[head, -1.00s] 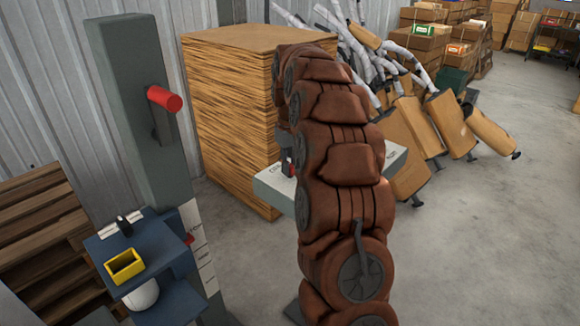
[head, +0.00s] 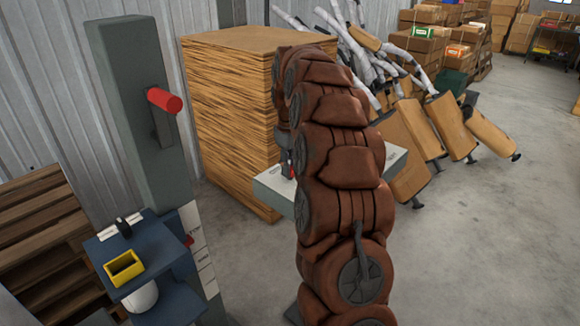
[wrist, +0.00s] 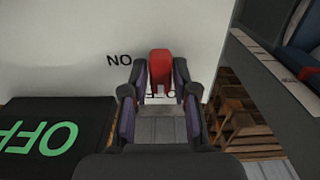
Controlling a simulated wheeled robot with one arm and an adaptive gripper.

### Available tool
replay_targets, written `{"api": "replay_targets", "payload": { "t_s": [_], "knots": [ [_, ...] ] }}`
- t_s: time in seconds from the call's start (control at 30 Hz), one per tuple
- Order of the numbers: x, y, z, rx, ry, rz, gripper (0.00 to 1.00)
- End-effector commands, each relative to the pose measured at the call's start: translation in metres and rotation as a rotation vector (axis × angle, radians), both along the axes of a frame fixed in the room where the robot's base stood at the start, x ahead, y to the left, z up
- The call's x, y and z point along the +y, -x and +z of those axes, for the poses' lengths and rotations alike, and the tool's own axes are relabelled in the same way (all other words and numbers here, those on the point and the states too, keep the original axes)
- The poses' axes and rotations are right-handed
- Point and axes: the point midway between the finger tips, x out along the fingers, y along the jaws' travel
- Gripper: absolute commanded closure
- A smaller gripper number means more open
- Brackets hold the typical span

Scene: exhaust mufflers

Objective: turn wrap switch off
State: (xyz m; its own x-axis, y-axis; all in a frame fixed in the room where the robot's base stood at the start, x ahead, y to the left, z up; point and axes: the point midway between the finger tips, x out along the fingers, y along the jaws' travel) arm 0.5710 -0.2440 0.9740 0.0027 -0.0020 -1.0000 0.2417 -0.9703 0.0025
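A red switch lever (wrist: 160,66) stands out from a white panel (wrist: 60,45) in the wrist view. Upside-down "ON" lettering is beside its upper left, and partly covered "OFF" lettering is below it. My gripper (wrist: 160,74) is open, with one finger on each side of the lever; a narrow gap seems to show at each side, and I cannot tell whether they touch. In the head view the panel's top (head: 272,184) shows behind my brown arm, which hides most of the gripper and the lever.
A black display (wrist: 45,140) with green "OFF" is at the wrist view's lower left. In the head view a grey post (head: 135,110) with a red handle (head: 164,100) stands left, a cardboard stack (head: 232,120) behind. Wrapped mufflers (head: 435,130) lie back right; floor at right is clear.

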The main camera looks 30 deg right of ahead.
Motion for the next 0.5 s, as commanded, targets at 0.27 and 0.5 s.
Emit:
{"api": "replay_targets", "payload": {
  "t_s": [0.27,0.5],
  "knots": [
    [0.0002,0.0003,-0.0007,0.001,-0.002,-0.001,0.52],
    [0.0004,0.0002,0.0001,0.001,-0.002,-0.001,0.52]
  ]
}}
